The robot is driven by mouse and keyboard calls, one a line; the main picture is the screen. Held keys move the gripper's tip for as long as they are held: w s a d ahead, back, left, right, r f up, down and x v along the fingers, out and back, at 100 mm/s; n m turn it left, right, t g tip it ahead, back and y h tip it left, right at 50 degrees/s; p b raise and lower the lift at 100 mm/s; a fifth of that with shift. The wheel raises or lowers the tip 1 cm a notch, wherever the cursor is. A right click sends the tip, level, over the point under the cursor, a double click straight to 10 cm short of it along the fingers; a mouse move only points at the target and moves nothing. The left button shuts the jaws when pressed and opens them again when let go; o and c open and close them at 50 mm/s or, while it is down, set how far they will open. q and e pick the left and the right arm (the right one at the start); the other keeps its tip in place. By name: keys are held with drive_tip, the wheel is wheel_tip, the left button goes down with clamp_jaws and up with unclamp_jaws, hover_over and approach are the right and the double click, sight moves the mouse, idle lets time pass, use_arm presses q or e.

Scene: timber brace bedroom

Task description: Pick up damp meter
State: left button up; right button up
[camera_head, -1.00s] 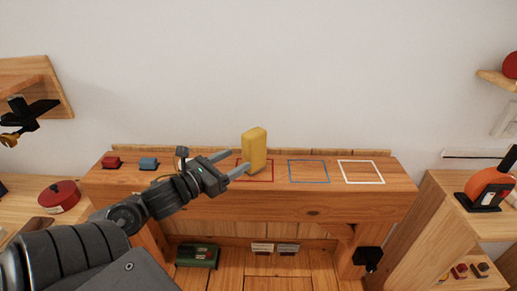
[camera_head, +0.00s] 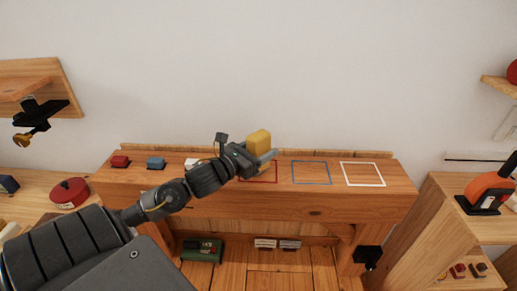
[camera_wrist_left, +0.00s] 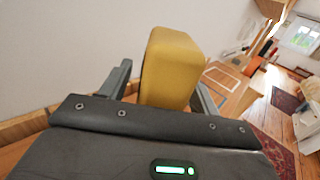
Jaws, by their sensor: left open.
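The damp meter seems to be the yellow block-shaped thing (camera_head: 259,140) standing upright on the timber bench, by the red outlined square (camera_head: 262,178). My left gripper (camera_head: 262,158) is at it, and the gripper hides its lower part in the head view. In the left wrist view the yellow block (camera_wrist_left: 173,68) stands between the two open fingers (camera_wrist_left: 160,88), one on each side. A gap shows between the left finger and the block. My right gripper is in neither view.
The bench (camera_head: 310,205) also has a blue outline (camera_head: 311,172) and a white outline (camera_head: 362,174), both empty. A red block (camera_head: 120,162), a blue block (camera_head: 156,163) and a white block (camera_head: 192,163) sit at its left. A wall rises close behind.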

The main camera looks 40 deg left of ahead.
sight(253, 141)
use_arm(q)
drive_tip(key=shift+w, duration=0.5)
drive_tip(key=c, duration=1.1)
drive_tip(key=shift+c, duration=0.2)
drive_tip(key=shift+r, duration=0.55)
wheel_tip(253, 141, up, 2)
drive_tip(key=shift+r, duration=0.2)
drive_tip(key=s+r, duration=0.1)
drive_tip(key=r, duration=0.1)
drive_tip(key=s+r, duration=0.2)
drive_tip(key=s+d+r, duration=0.1)
drive_tip(key=s+r, duration=0.1)
drive_tip(key=shift+s, duration=0.1)
drive_tip(key=s+d+r+p, duration=0.1)
drive_tip(key=s+r+p, duration=0.2)
drive_tip(key=s+p, duration=0.5)
drive_tip(key=p, duration=0.7)
drive_tip(key=shift+s+d+r+p, duration=0.2)
drive_tip(key=shift+s+r+p, duration=0.1)
drive_tip(key=shift+p, duration=0.1)
